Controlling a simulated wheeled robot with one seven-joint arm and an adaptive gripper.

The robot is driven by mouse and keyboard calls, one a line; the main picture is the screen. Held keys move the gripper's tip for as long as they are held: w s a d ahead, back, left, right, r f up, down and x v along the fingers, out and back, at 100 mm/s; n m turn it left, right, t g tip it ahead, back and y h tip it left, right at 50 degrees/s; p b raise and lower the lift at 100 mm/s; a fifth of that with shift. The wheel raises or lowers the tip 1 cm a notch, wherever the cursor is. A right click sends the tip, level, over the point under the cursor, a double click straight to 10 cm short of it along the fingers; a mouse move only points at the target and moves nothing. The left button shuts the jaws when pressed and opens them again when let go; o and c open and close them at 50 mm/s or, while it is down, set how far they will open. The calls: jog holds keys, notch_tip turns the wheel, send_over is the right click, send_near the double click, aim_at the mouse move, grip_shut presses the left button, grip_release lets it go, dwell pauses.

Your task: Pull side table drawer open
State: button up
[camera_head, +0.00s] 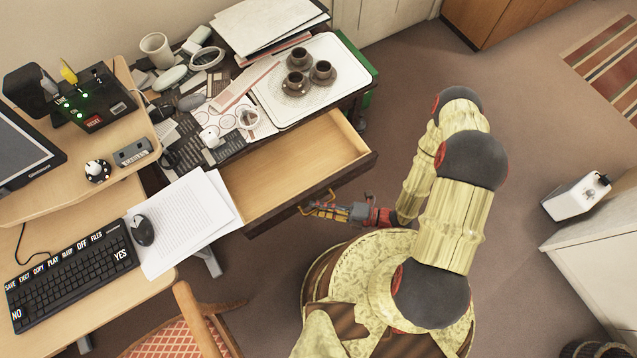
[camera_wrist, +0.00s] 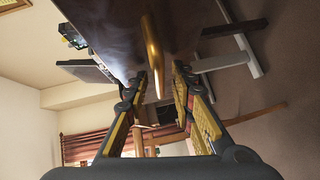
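The side table drawer (camera_head: 290,165) is pulled out from the side table, and its empty wooden inside shows. Its dark front panel (camera_head: 318,190) faces my arm and also fills the top of the wrist view (camera_wrist: 110,30). A brass-coloured handle (camera_wrist: 153,50) sticks out from that panel. My gripper (camera_head: 312,209) is at the drawer front, low and near its middle. In the wrist view my gripper (camera_wrist: 160,78) has its two fingers apart, one on each side of the handle's end, with gaps showing. Whether a finger touches the handle is unclear.
A tray (camera_head: 345,75) with three dark cups stands on the side table beside papers and clutter. A desk with a keyboard (camera_head: 75,268) and papers (camera_head: 185,225) is at left, a chair (camera_head: 185,335) below. Carpet is clear at right, up to a white cabinet (camera_head: 595,265).

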jog(key=shift+d, duration=0.1)
dwell(0.4)
jog(key=v, duration=1.2)
dwell(0.4)
